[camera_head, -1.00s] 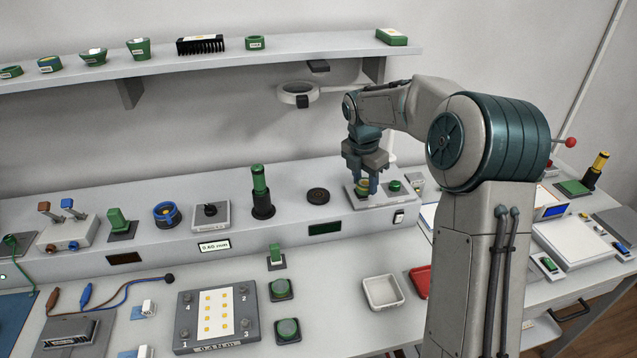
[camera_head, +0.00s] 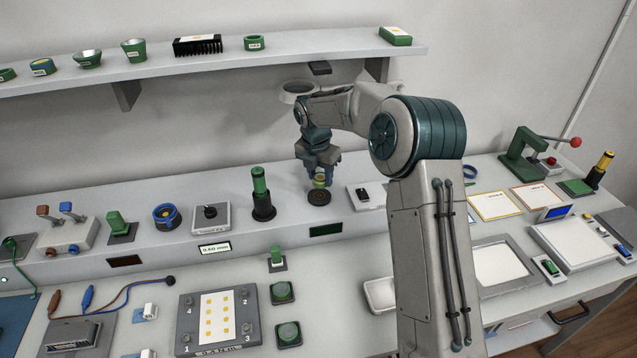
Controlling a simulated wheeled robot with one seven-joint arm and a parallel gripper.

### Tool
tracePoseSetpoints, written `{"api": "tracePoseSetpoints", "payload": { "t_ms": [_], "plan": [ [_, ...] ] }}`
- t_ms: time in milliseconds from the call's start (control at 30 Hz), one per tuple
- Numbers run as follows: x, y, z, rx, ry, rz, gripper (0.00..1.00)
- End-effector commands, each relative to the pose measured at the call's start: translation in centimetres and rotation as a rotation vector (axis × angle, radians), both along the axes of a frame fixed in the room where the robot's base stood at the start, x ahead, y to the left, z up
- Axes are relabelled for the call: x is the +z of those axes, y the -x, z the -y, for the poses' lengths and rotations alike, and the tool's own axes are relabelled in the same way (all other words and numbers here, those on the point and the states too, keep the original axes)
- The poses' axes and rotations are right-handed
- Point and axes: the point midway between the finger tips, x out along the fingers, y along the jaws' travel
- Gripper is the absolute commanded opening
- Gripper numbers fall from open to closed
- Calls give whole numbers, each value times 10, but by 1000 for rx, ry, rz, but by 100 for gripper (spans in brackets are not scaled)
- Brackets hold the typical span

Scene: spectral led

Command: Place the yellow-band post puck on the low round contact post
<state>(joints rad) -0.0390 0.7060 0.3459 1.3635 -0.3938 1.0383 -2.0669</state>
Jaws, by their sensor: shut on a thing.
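My gripper (camera_head: 318,177) points down over the raised back ledge and is shut on the yellow-band post puck (camera_head: 319,182), a small green piece with a yellow band, partly hidden by the fingers. The low round contact post (camera_head: 319,198) is a flat dark disc on the ledge. The puck is right over the disc in the picture; I cannot tell whether it touches it or hangs just above.
A tall green and black post (camera_head: 261,195) stands close left of the disc. A grey switch block (camera_head: 363,197) stands to its right, partly behind my arm. The wall shelf (camera_head: 210,68) and a pale ring lamp (camera_head: 296,88) are above and behind.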

Motion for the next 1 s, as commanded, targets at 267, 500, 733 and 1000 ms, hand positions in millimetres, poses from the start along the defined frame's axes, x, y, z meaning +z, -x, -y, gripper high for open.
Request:
{"api": "tracePoseSetpoints", "payload": {
  "t_ms": [267,500,733,1000],
  "plan": [
    [-30,-1,-4,3,2,-3,12],
    [-42,-1,-5,2,0,1,12],
    [-45,-1,-4,2,1,1,12],
    [-45,-1,-4,2,1,1,60]
  ]
}}
